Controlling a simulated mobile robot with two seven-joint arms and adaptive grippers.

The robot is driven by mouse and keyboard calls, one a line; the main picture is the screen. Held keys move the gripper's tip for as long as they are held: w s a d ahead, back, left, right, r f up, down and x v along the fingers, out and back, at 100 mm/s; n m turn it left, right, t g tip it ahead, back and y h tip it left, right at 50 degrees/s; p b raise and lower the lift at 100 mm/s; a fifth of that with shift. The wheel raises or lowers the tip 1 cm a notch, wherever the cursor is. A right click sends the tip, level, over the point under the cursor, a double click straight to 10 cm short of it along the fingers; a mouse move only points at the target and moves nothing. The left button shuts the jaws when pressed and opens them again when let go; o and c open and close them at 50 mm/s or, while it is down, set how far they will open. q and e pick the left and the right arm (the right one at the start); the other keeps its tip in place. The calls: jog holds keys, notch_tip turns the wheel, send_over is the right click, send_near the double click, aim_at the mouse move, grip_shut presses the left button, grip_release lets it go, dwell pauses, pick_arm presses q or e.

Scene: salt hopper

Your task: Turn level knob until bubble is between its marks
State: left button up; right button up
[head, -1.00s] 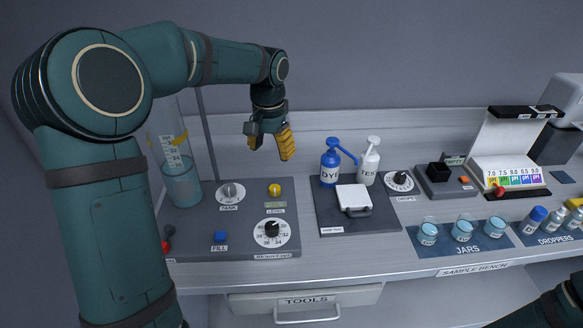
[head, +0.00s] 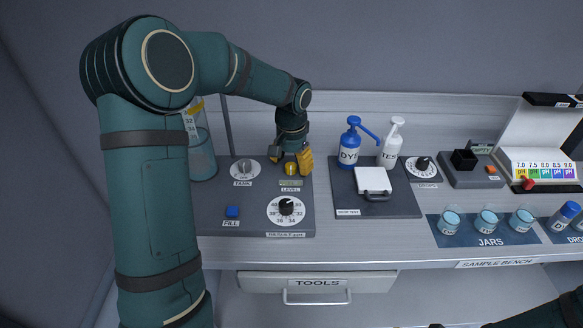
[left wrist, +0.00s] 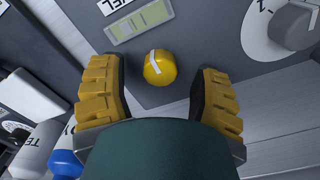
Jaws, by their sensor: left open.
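The yellow level knob (head: 290,169) stands on the grey panel at the left of the bench. In the left wrist view the knob (left wrist: 160,68) has a white line on its top and sits between my open fingers, apart from both. My left gripper (head: 290,158) is open just above and around the knob; its yellow pads show in the left wrist view (left wrist: 160,100).
The tank knob (head: 244,168) is left of the level knob, and the numbered dial (head: 286,209) is in front. A blue FILL button (head: 232,212) is at front left. The blue bottle (head: 349,146) and white bottle (head: 391,146) stand to the right.

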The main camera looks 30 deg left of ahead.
pick_arm(q)
jog(key=shift+f, duration=0.45)
grip_shut()
jog(key=shift+r+m+p, duration=0.15)
jog(key=shift+m+p, duration=0.35)
jog(key=shift+p, duration=0.05)
jog(key=shift+m+p, duration=0.45)
jog(key=shift+m, duration=0.35)
grip_release()
